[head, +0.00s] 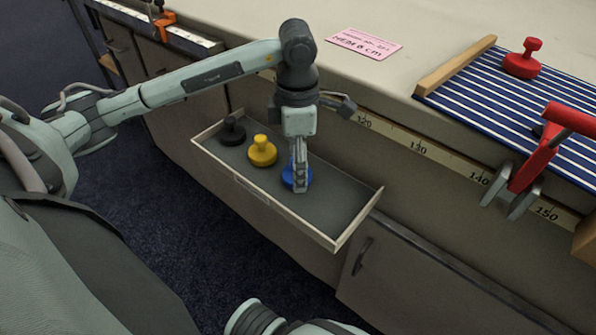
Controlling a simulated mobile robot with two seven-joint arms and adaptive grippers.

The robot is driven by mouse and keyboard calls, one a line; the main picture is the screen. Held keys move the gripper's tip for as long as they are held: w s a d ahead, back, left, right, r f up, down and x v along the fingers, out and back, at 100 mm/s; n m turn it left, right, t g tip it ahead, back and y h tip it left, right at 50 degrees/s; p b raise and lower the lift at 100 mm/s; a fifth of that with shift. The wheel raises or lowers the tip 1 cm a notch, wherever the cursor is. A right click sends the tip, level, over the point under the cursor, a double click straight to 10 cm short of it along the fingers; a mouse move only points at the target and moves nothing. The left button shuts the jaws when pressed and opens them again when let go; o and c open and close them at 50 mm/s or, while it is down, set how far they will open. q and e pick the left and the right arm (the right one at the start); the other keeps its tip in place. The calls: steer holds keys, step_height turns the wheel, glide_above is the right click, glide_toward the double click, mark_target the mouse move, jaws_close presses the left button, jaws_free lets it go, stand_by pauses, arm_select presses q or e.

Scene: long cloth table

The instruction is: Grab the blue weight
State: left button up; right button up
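The blue weight (287,175) stands in the open drawer (340,240), at the right end of a row with a yellow weight (262,151) and a black weight (232,131). My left gripper (299,186) points down into the drawer directly at the blue weight. Its fingers cover the weight's middle and knob, leaving blue showing on both sides. The fingers are seen edge-on, so I cannot tell whether they are around the knob or shut on it. My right gripper is not in view.
The drawer's right part is empty. Above it, the table edge carries a measuring tape (418,146). A pink card (363,44) lies on the cloth. A striped blue board (480,88) holds a red weight (523,60). A red-handled tool (545,150) overhangs the edge at right.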

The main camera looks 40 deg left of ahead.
arm_select(q)
steer(key=shift+a+f, duration=0.1)
steer(key=shift+f, duration=0.7)
steer(key=shift+c, duration=0.4)
steer(key=c, duration=1.6)
steer(key=shift+r, duration=0.15)
steer(key=shift+c, duration=0.2)
